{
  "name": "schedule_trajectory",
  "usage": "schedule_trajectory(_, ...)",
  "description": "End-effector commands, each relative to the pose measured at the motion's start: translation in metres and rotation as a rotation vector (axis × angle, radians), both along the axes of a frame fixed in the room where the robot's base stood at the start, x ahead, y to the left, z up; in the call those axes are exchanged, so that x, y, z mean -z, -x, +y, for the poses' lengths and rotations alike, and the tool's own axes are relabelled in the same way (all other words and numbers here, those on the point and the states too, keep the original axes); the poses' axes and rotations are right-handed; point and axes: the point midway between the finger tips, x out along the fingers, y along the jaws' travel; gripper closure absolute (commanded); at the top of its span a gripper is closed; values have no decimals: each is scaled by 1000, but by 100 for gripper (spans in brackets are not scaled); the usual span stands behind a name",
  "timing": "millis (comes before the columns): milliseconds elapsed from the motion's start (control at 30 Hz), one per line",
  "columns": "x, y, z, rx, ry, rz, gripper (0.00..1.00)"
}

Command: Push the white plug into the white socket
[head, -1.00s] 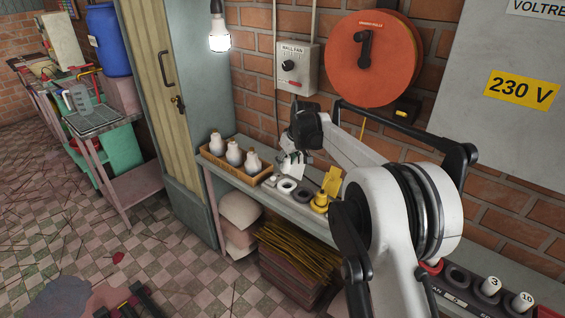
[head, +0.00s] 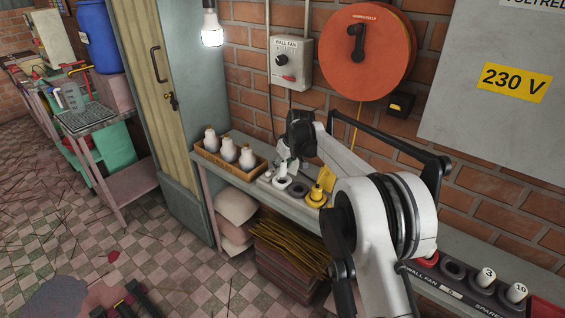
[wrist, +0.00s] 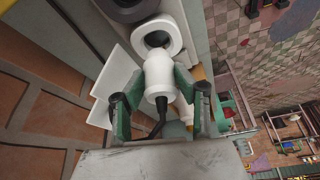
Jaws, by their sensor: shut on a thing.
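My gripper (wrist: 160,103) is shut on the white plug (wrist: 159,75), with a green-padded finger on each side of it. A black cable or stem shows at the plug's near end. The white socket (wrist: 176,32), a ring with a dark hole, lies just past the plug in the wrist view. The plug's far end overlaps the ring's near edge, and part of the hole still shows. I cannot tell whether they touch. In the head view my gripper (head: 286,165) is above the white socket (head: 283,184) on the bench, and the plug is hard to make out.
A dark socket (head: 298,190) and a yellow socket with a yellow plug (head: 317,194) stand to the right along the bench. The brick wall with the wall fan box (head: 291,64) is close behind.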

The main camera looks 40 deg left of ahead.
Motion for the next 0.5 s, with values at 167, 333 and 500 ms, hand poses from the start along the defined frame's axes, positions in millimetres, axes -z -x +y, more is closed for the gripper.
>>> schedule_trajectory(167,9,0,0,0,0,0,97)
schedule_trajectory(333,10,0,0,0,0,0,97)
schedule_trajectory(500,10,0,0,0,0,0,97)
